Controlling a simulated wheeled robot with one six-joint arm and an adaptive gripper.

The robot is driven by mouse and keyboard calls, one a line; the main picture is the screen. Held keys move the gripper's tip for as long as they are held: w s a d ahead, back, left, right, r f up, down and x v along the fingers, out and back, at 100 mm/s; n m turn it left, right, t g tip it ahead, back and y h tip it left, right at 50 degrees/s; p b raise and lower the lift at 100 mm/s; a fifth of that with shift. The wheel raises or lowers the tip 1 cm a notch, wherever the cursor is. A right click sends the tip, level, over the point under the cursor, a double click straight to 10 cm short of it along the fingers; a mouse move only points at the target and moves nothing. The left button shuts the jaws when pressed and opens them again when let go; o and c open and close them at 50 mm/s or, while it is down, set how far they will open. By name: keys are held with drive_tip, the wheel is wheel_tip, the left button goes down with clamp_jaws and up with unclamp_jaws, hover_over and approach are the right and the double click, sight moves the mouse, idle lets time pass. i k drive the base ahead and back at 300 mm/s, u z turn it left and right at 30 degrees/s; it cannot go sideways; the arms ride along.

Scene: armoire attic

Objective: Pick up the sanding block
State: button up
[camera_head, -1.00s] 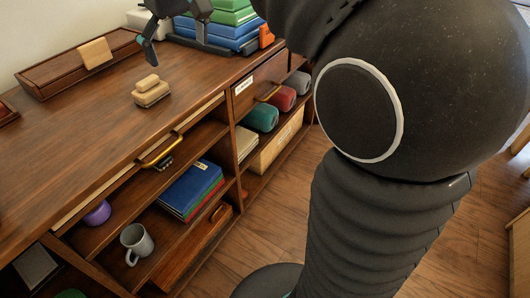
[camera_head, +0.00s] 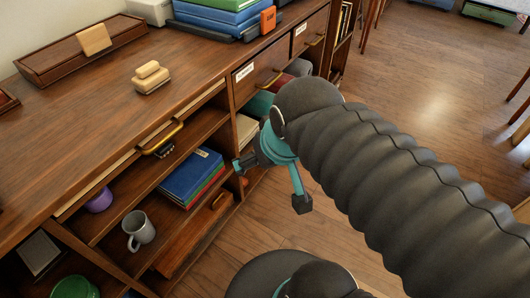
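A pale wooden block with a smaller rounded grip on top (camera_head: 151,78), which looks like the sanding block, rests on the brown cabinet top (camera_head: 85,115). It is near the front edge, with clear wood around it. My gripper (camera_head: 271,184), dark with teal parts, is in front of the open shelves, to the right of and lower than the block. Its fingers are spread wide with nothing between them. The gripper is well apart from the block.
A long wooden tray (camera_head: 60,72) with a tan block (camera_head: 94,39) on it lies behind. Stacked blue and green cases (camera_head: 218,18) and an orange item (camera_head: 268,19) stand at the back right. Blue books (camera_head: 190,172) and a grey mug (camera_head: 138,230) sit on the shelves below.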

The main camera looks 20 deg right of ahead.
sight(151, 76)
drive_tip(key=z, duration=1.6)
drive_tip(key=k, duration=0.85)
drive_tip(key=u, duration=1.55)
drive_tip(key=i, duration=0.5)
